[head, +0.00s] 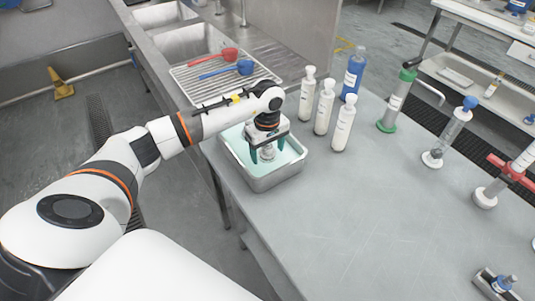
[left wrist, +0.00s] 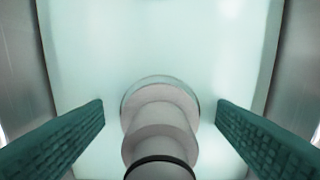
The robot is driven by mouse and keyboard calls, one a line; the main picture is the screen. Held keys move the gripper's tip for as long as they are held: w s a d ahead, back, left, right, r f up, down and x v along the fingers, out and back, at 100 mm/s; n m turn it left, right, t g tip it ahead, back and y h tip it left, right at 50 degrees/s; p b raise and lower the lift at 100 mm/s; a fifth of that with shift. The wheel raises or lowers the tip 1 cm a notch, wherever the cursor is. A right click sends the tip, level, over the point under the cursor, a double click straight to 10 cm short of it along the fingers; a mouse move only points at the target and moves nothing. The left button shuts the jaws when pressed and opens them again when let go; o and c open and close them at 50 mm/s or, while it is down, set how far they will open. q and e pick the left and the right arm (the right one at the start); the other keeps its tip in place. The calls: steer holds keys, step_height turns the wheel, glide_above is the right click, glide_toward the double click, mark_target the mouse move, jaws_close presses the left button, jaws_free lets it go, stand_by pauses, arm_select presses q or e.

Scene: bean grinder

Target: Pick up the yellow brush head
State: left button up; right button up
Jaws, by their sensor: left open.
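A small yellow piece (head: 235,98), which may be the yellow brush head, shows just behind my left forearm by the drying rack. A dark thin handle lies beside it; the arm hides part of both. My left gripper (head: 267,151) is open and points down into a metal tray (head: 283,180) of pale teal liquid. Between its teal fingers stands a grey-white stepped cylinder (head: 268,154). In the left wrist view, the cylinder (left wrist: 160,120) has a black ring and sits between the two fingers, with gaps on both sides. My right gripper is out of view.
White bottles (head: 324,107) and a blue bottle (head: 355,70) stand right of the tray. Red and blue scoops (head: 229,54) lie on the rack (head: 190,80) beside the sinks. Columns on stands (head: 450,130) line the table's right side. The table's front middle (head: 340,220) is clear.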

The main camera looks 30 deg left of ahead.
arm_select(q)
steer(key=c, duration=1.1)
steer(key=shift+r, duration=0.1)
